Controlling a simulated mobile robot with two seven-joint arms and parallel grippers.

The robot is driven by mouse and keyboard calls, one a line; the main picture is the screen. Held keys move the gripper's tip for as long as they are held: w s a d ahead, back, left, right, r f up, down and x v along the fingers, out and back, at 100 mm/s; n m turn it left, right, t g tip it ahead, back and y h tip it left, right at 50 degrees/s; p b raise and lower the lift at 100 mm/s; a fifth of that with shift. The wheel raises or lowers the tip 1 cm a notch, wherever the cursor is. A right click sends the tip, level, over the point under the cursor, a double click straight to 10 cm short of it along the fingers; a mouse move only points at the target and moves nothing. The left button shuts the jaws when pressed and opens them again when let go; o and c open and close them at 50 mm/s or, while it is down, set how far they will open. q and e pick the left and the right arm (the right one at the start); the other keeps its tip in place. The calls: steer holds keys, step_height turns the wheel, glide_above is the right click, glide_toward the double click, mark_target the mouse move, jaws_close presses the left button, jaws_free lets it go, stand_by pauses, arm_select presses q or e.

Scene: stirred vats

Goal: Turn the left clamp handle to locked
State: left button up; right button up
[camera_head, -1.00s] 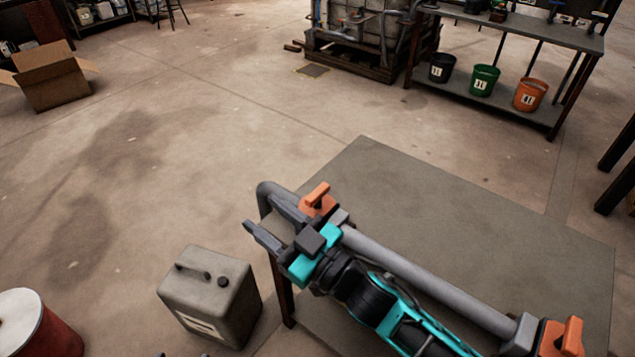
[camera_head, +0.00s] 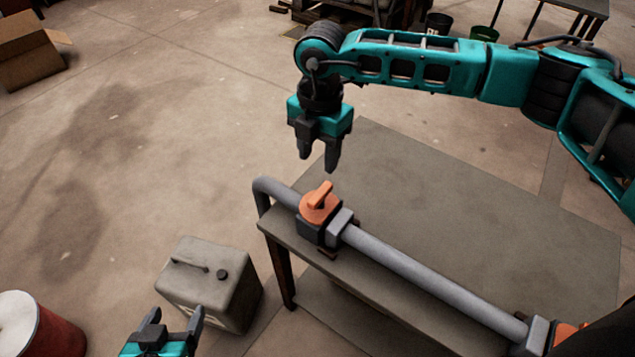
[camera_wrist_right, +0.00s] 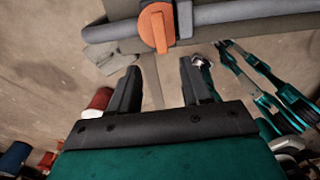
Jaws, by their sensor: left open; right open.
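The left clamp has an orange handle (camera_head: 320,203) on a round orange base, on the grey pipe (camera_head: 430,282) along the table's front edge. The handle also shows at the top of the right wrist view (camera_wrist_right: 157,27). My right gripper (camera_head: 318,166) is open and empty above and slightly behind the handle, fingers pointing down, apart from it. Its two fingers show in the right wrist view (camera_wrist_right: 162,85). My left gripper (camera_head: 178,318) is open and empty at the bottom left, in front of the canister. The second clamp's orange handle (camera_head: 567,332) is partly hidden at the lower right.
The grey table (camera_head: 480,205) is bare behind the pipe. A grey canister (camera_head: 212,280) stands on the floor left of the table. A red drum (camera_head: 50,335) is at the bottom left, and a cardboard box (camera_head: 28,55) at the upper left.

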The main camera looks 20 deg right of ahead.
mark_target(320, 192)
steer(key=f, duration=1.2)
steer(key=shift+w+d+f, duration=0.15)
steer(key=shift+d+f, duration=0.1)
steer(key=shift+f, duration=0.1)
jaws_close()
